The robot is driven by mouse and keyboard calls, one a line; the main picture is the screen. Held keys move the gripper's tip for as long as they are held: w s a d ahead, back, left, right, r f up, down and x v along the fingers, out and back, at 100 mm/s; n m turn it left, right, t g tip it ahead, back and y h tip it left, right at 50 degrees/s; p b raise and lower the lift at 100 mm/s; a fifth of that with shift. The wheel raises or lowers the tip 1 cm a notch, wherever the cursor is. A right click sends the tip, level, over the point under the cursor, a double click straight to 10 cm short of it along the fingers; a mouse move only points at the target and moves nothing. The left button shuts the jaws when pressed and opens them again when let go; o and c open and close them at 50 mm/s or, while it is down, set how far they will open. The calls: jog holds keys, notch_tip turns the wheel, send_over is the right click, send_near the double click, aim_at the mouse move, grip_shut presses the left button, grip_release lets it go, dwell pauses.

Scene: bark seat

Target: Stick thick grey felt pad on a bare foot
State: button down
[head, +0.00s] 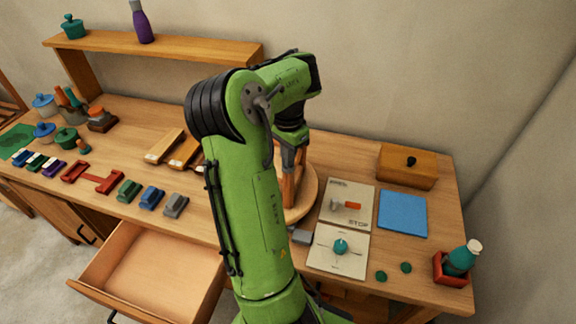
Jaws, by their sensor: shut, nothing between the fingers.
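A round wooden seat (308,198) lies on the bench, mostly behind my arm. Reddish-brown leg-like pieces (289,190) stand up from it. Their feet are hidden or too small to make out. My gripper (291,172) points down over the seat, close to these pieces. It is shut with nothing held, and I cannot tell whether it touches them. I cannot clearly identify a thick grey felt pad. A small grey piece (301,237) lies just right of my arm, partly hidden. Two dark green round pads (381,276) (405,267) lie at the front right.
An open, empty-looking drawer (150,272) juts out at the front left. Two cards (346,207) (339,250), a blue mat (402,213), a wooden box (407,166) and a bottle in a red tray (452,271) occupy the right. Coloured blocks (151,198) line the left.

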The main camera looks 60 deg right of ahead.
jog(key=shift+f, duration=0.15)
notch_tip(320, 180, up, 6)
jog(key=p, duration=0.6)
jog(key=shift+r+p, duration=0.2)
jog(key=shift+p, duration=0.15)
jog(key=shift+f, duration=0.1)
jog(key=shift+w, duration=0.1)
